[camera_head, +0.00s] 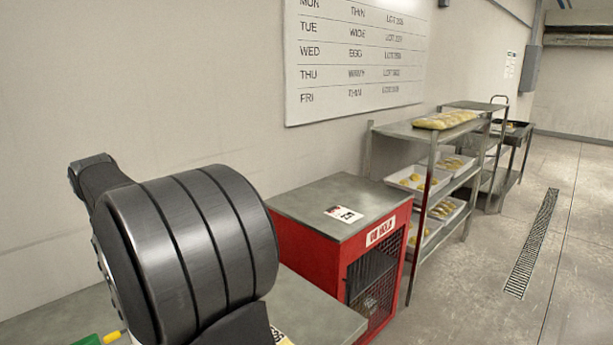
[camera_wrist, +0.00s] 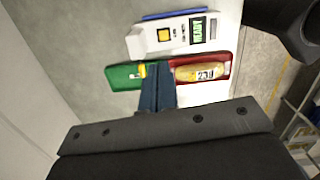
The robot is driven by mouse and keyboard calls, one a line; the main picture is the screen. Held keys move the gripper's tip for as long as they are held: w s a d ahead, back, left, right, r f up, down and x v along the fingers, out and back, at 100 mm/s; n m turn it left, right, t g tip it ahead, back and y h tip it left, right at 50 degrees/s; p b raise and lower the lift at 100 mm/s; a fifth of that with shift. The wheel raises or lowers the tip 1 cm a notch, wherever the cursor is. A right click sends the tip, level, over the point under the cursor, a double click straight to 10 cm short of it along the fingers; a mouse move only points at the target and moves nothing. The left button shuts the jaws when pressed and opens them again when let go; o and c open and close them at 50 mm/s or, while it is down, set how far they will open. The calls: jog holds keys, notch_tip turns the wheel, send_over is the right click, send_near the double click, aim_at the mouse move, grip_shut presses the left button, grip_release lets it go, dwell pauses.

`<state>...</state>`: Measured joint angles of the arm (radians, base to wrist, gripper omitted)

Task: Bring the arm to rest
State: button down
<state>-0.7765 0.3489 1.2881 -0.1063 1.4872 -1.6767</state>
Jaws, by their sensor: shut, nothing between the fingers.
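My gripper (camera_wrist: 157,72) shows in the wrist view with its two blue-grey fingers together and nothing between them. Its tips appear over the space between a green tray (camera_wrist: 122,79) on the left and a red tray (camera_wrist: 223,63) on the right. I cannot tell how high above them it is. In the head view my dark, ribbed arm link fills the lower left, and my gripper does not show there.
A yellow labelled pack (camera_wrist: 195,73) lies in the red tray. A white device (camera_wrist: 151,41) with a yellow button stands beyond the trays. A red cabinet (camera_head: 330,205) and a metal rack (camera_head: 415,130) line the wall. The floor (camera_head: 490,215) at right is clear.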

notch_tip(320, 180, down, 8)
jog(key=m+g, duration=0.1)
notch_tip(320, 180, up, 10)
jog(key=shift+s+a+y, duration=0.15)
jog(key=shift+a+y, duration=0.15)
jog(key=shift+y, duration=0.1)
